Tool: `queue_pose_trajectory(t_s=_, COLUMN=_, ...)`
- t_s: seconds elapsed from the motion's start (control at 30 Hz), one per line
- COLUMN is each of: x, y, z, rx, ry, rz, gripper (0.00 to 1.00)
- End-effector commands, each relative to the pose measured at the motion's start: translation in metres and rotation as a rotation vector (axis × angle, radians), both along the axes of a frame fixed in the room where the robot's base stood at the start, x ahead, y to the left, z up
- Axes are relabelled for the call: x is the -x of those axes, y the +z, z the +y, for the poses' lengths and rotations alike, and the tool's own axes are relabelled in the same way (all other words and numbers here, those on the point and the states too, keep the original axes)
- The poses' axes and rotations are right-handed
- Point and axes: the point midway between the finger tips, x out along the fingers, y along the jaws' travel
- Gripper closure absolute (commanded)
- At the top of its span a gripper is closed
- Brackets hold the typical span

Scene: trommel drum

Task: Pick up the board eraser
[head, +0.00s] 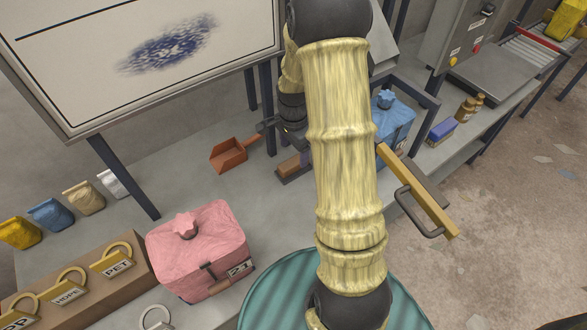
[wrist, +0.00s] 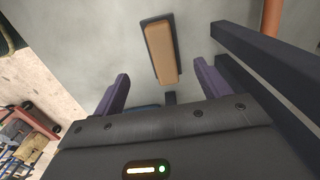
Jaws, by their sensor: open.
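The board eraser (head: 290,167), a tan-brown block on a dark pad, lies on the grey bench beneath the whiteboard. My arm hides part of the bench just right of it. In the wrist view the eraser (wrist: 160,52) lies lengthwise ahead, its near end in line with the gap between my fingers. My gripper (head: 272,126) is above the bench, up and left of the eraser. In the wrist view my gripper (wrist: 161,84) has its two dark fingers apart with nothing held between them. It appears clear of the eraser.
An orange-brown dustpan (head: 230,154) lies left of the eraser. Dark posts (head: 270,108) stand close to my gripper.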

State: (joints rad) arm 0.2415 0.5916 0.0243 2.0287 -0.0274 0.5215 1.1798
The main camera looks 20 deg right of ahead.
Motion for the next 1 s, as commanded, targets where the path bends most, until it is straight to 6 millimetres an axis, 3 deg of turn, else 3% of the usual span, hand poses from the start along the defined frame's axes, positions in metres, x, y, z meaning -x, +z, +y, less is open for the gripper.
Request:
queue_pose_trajectory(t_s=0.1, x=0.001, y=-0.022, z=0.000, rx=-0.001, ry=-0.001, rz=0.003, gripper=0.25)
queue_pose_trajectory(t_s=0.2, x=0.000, y=-0.031, z=0.000, rx=-0.001, ry=-0.002, rz=0.001, gripper=0.25)
queue_pose_trajectory(t_s=0.63, x=-0.001, y=-0.038, z=-0.001, rx=-0.001, ry=0.000, rz=0.002, gripper=0.25)
queue_pose_trajectory(t_s=1.0, x=-0.006, y=-0.083, z=-0.002, rx=-0.001, ry=-0.001, rz=0.001, gripper=0.25)
